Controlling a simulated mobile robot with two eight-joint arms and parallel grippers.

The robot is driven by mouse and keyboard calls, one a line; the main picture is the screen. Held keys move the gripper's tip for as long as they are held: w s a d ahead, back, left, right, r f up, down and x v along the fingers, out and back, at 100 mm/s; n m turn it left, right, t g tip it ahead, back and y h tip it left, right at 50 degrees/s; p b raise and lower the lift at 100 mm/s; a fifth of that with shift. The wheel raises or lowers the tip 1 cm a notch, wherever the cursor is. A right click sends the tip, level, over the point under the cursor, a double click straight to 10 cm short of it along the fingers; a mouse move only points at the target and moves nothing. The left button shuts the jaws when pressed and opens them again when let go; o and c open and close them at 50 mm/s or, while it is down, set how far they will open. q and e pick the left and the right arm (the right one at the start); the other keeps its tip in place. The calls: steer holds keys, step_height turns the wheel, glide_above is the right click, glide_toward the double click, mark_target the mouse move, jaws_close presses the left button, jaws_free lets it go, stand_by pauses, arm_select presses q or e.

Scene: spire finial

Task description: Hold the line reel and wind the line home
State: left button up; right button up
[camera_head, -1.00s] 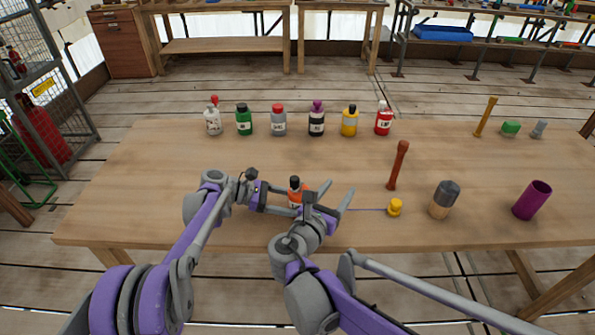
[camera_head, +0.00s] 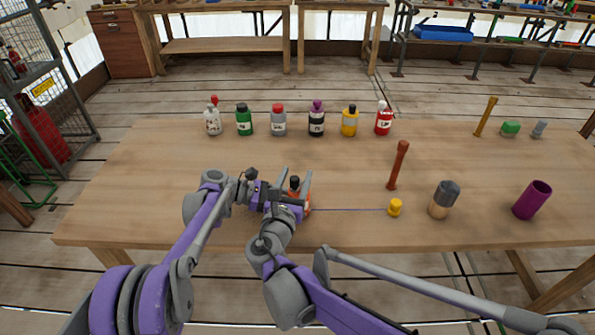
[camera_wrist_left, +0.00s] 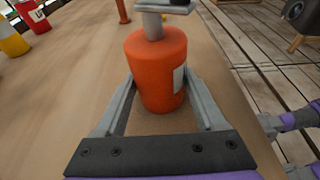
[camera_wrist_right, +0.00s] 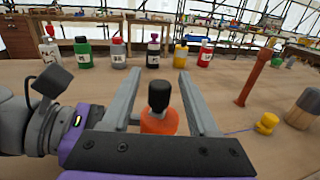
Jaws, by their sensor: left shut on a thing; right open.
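The orange line reel (camera_wrist_left: 158,70) stands upright on the table with a white label on its side. My left gripper (camera_wrist_left: 158,95) is shut on its body, one finger on each side. The reel's black knob (camera_wrist_right: 159,94) rises on top; in the head view the reel (camera_head: 306,196) is partly hidden by my right gripper. My right gripper (camera_wrist_right: 157,80) is open, its fingers on either side of the knob and apart from it. A thin line runs along the table to a small yellow weight (camera_head: 395,207) at the right.
Several labelled bottles stand in a row at the back, including a green one (camera_head: 244,120) and a yellow one (camera_head: 349,121). A brown post (camera_head: 398,165), a grey-topped wooden piece (camera_head: 444,200) and a purple cup (camera_head: 532,200) stand to the right.

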steer(key=shift+x, duration=1.15)
jaws_close()
